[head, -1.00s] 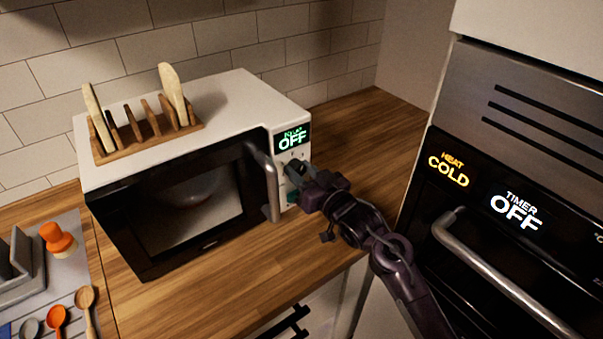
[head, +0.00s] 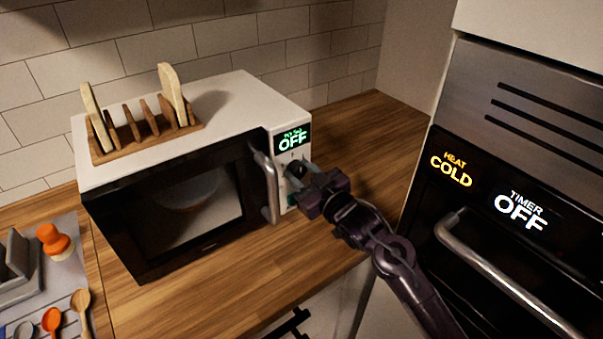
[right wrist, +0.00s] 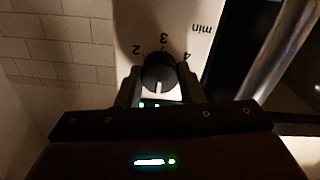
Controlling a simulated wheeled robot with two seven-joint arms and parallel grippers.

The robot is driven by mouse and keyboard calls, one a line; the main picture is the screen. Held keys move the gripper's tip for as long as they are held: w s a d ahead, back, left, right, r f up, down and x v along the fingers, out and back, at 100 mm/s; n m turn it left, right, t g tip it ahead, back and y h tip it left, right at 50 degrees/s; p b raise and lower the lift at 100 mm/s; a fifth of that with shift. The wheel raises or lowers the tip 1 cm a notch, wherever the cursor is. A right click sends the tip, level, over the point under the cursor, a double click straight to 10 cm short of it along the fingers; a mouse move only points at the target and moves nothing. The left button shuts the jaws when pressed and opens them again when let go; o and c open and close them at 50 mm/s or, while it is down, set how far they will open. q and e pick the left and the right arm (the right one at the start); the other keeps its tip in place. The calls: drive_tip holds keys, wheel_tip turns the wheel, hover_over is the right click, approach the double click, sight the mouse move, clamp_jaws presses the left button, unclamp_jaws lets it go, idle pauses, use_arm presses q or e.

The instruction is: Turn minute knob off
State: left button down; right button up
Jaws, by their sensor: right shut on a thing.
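The microwave (head: 232,95) stands on the wooden counter with its door shut, and its green display (head: 292,139) reads OFF. The dark round minute knob (head: 296,169) sits on the white control panel below the display. My right gripper (head: 300,178) is at the panel, shut on the knob. In the right wrist view, the knob (right wrist: 159,72) is between the two fingers (right wrist: 159,88), with the "min" scale and the numbers 2, 3 and 4 showing upside down around it. My left gripper is not in view.
The door handle (head: 266,186) is just left of my gripper. An oven (head: 520,150) showing COLD and OFF is at the right.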

drive_tip(key=o, duration=1)
drive_tip(key=shift+d, duration=0.1)
drive_tip(key=shift+s+d+f, duration=0.1)
drive_tip(key=shift+s+d, duration=0.1)
drive_tip(key=shift+s, duration=0.2)
drive_tip(key=b+v, duration=0.2)
drive_tip(key=v, duration=0.4)
drive_tip(key=shift+s+d, duration=0.25)
drive_tip(key=shift+s, duration=0.05)
